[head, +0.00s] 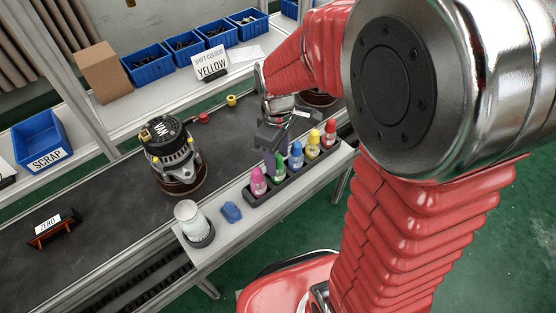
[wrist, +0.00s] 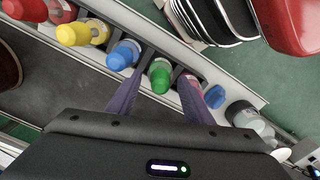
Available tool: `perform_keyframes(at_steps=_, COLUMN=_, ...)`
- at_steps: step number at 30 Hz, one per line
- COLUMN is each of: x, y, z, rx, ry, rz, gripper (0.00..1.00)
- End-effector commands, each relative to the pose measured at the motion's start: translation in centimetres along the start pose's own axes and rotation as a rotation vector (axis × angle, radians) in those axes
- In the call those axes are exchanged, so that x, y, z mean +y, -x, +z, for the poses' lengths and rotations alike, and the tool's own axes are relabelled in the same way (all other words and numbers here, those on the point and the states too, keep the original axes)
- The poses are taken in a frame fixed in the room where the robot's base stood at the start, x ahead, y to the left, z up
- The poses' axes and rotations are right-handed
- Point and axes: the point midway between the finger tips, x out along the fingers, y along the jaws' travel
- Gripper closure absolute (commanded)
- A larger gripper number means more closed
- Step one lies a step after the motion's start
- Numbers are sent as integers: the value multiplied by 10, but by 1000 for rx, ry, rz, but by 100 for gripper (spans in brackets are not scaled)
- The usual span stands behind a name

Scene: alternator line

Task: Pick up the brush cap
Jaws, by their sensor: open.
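Several paint bottles with coloured caps stand in a dark rack (head: 262,194) on the ledge: pink (head: 258,181), green (head: 280,172), blue (head: 296,154), yellow (head: 312,145) and red (head: 329,133). I cannot tell which cap is the brush cap. My gripper (head: 273,160) is over the rack. In the wrist view my gripper (wrist: 161,78) is open and empty. Its fingers appear on either side of the green bottle (wrist: 160,78); contact cannot be told. The right finger partly hides the pink bottle. The blue (wrist: 123,55), yellow (wrist: 84,33) and red bottles are left of the green one.
A blue lump (head: 231,212) and a white jar (head: 191,221) share the ledge. An alternator (head: 174,155) stands on the dark belt (head: 110,190), with small yellow (head: 232,100) and red (head: 203,118) pieces behind. A sign (head: 211,65) reads "SHIFT COLOUR YELLOW".

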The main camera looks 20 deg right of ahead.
Motion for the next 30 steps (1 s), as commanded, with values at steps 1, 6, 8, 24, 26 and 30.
perform_keyframes(at_steps=1, x=0, y=0, z=0, rx=0, ry=0, rz=0, gripper=54)
perform_keyframes(at_steps=6, x=0, y=0, z=0, rx=0, ry=0, rz=0, gripper=54)
perform_keyframes(at_steps=8, x=0, y=0, z=0, rx=0, ry=0, rz=0, gripper=54)
perform_keyframes(at_steps=24, x=0, y=1, z=0, rx=0, ry=0, rz=0, gripper=83)
perform_keyframes(at_steps=26, x=0, y=1, z=0, rx=0, ry=0, rz=0, gripper=87)
perform_keyframes(at_steps=30, x=0, y=1, z=0, rx=0, ry=0, rz=0, gripper=97)
